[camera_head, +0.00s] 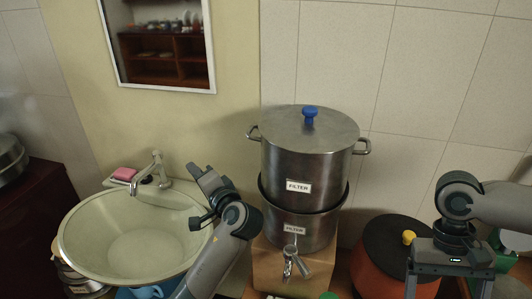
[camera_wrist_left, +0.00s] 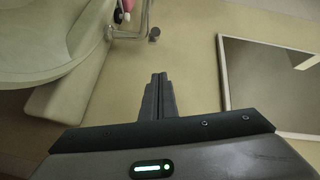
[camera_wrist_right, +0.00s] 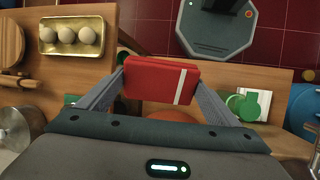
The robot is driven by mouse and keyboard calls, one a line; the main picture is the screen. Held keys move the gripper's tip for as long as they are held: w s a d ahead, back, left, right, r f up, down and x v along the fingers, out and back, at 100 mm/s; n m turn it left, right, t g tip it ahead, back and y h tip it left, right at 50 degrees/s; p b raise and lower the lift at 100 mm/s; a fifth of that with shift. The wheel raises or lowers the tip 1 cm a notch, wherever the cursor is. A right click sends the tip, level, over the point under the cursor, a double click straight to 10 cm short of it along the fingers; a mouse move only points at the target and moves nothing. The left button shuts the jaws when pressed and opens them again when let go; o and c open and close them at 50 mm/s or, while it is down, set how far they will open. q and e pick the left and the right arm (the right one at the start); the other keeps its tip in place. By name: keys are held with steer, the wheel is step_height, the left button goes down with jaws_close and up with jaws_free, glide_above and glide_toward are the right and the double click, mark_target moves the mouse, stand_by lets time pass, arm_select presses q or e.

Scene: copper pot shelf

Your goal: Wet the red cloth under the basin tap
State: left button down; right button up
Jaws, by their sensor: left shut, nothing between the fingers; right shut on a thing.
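The red cloth (camera_wrist_right: 158,80), folded with a white stripe, is between the spread fingers of my right gripper (camera_wrist_right: 160,82), shut on it. In the head view my right gripper (camera_head: 448,288) is at the lower right, its fingertips cut off, and the cloth is out of sight. The pale round basin (camera_head: 130,240) is at the left, with the metal tap (camera_head: 148,176) at its back rim. No water shows from the tap. My left gripper (camera_head: 199,172) is shut and empty, right of the tap. In the left wrist view its fingers (camera_wrist_left: 158,82) are together beside the basin (camera_wrist_left: 60,45).
A steel filter pot (camera_head: 310,150) with a spigot stands between basin and right arm. An orange pot (camera_head: 375,268) with a dark lid is near the right gripper. Pink soap (camera_head: 124,174) lies behind the basin. A tray (camera_wrist_right: 55,47) holds several eggs.

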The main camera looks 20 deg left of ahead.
arm_select(q)
steer(key=shift+a, duration=0.1)
arm_select(e)
steer(key=shift+r+p, duration=0.35)
steer(key=shift+r, duration=0.05)
step_height(320, 180, up, 3)
steer(key=p, duration=0.3)
steer(key=shift+f, duration=0.1)
steer(key=shift+w+r+p, duration=0.1)
steer(key=shift+r+p, duration=0.45)
steer(key=shift+r, duration=0.05)
steer(key=shift+r+p, duration=0.3)
steer(key=shift+r, duration=0.05)
arm_select(q)
steer(key=w+a+f, duration=0.2)
steer(key=a, duration=0.9)
steer(key=shift+w, duration=0.3)
arm_select(e)
steer(key=shift+f, duration=0.1)
